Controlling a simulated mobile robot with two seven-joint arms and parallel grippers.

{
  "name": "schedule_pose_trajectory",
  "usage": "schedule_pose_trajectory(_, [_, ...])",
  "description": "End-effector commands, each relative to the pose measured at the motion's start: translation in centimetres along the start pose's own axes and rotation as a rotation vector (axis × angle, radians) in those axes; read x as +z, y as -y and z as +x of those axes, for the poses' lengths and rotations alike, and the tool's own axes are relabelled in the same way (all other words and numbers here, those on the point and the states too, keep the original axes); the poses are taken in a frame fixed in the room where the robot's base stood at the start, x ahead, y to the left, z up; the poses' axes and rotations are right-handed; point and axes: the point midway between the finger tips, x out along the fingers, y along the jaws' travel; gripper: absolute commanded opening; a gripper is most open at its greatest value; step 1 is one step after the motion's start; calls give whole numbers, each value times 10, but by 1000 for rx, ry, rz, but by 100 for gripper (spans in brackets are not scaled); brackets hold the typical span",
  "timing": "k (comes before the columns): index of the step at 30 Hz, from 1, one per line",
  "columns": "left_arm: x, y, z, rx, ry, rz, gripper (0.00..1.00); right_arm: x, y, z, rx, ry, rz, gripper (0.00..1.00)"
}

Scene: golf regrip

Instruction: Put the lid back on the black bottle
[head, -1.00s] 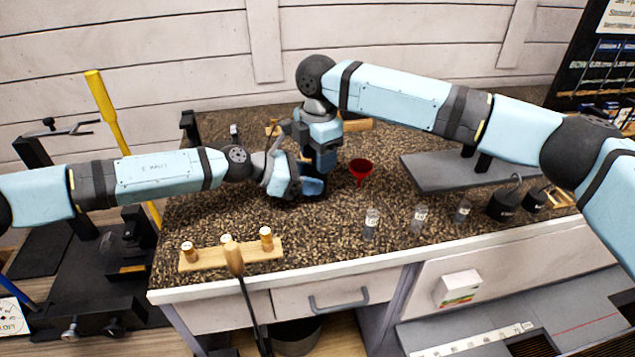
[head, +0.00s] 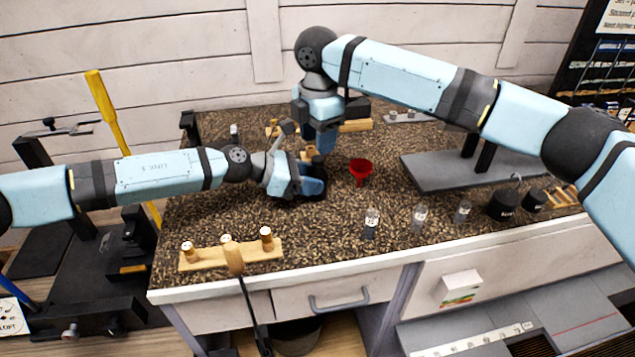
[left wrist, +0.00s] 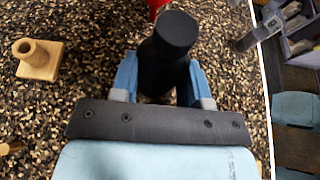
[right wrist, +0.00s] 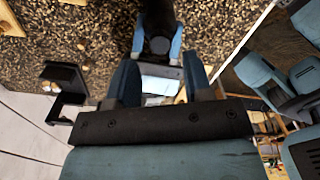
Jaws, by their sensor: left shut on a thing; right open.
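The black bottle (left wrist: 176,35) is between the fingers of my left gripper (left wrist: 162,75) in the left wrist view, its flat round dark end uppermost. My left gripper (head: 314,187) is shut on it over the counter; the bottle is mostly hidden in the head view. My right gripper (head: 325,150) is just above and behind the left one, pointing down. In the right wrist view its fingers (right wrist: 158,65) are apart, with the bottle (right wrist: 160,25) showing beyond them and nothing clearly held. I cannot pick out the lid separately, nor tell whether the flat end is it.
A red funnel (head: 360,168) stands just right of the grippers. Small clear bottles (head: 371,222) stand near the front edge. A wooden rack (head: 205,260) is at front left, and a grey plate (head: 430,176) at right.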

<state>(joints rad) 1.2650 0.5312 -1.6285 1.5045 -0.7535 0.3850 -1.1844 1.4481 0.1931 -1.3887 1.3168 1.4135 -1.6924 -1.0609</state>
Motion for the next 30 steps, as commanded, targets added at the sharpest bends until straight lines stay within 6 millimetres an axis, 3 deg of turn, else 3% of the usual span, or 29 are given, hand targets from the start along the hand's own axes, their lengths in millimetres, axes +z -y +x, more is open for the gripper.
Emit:
schedule_pose_trajectory(4, [0, 0, 0, 0, 0, 0, 0, 2, 0, -2, 2, -2, -92, 46])
schedule_pose_trajectory(8, [0, 0, 0, 0, 0, 0, 0, 5, -2, -7, 6, -6, -300, 46])
schedule_pose_trajectory(14, [0, 0, 0, 0, 0, 0, 0, 11, -3, -17, 18, -11, -736, 46])
schedule_pose_trajectory(24, [0, 0, 0, 0, 0, 0, 0, 5, -2, -30, 13, -2, -1508, 46])
schedule_pose_trajectory(30, [0, 0, 0, 0, 0, 0, 0, 2, -1, -33, 6, 0, -1823, 46])
